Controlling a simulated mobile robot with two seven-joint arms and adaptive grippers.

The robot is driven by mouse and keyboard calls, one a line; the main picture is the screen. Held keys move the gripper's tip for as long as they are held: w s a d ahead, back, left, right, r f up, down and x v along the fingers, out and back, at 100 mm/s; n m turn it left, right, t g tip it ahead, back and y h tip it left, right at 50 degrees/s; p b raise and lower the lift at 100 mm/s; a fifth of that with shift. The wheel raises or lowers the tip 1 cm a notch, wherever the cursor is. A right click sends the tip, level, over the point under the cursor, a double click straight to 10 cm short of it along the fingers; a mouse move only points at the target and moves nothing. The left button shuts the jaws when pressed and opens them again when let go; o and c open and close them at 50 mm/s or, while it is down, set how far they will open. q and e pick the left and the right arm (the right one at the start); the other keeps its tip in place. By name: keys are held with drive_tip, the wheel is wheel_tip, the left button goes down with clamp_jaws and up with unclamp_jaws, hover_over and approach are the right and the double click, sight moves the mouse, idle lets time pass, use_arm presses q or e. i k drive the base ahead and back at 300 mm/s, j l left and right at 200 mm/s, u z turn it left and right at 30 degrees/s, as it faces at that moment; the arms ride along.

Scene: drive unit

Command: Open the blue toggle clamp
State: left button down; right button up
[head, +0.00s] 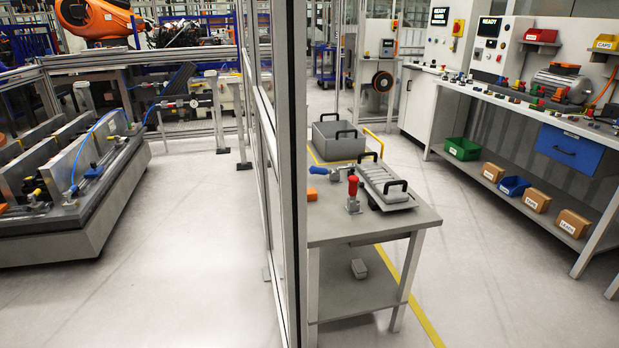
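The blue toggle clamp (320,171) is on the grey table (415,216) right of the fence post. Its blue handle lies roughly level and points left toward the post. Its metal body is small at this distance, so I cannot tell whether it is clamped. A second toggle clamp with a red handle (352,186) stands upright nearer the table's front. Neither of my grippers is in view.
A fence post (295,150) stands close to the table's left edge. A grey tray with black handles (388,186) and an orange block (312,194) share the tabletop. A grey bin (338,147) is behind. Open floor (480,270) lies right of the table, before a long workbench.

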sight(313, 169)
drive_tip(key=i+l, duration=0.75)
drive_tip(key=l, duration=0.2)
drive_tip(key=i+l, duration=0.8)
drive_tip(key=l, duration=0.1)
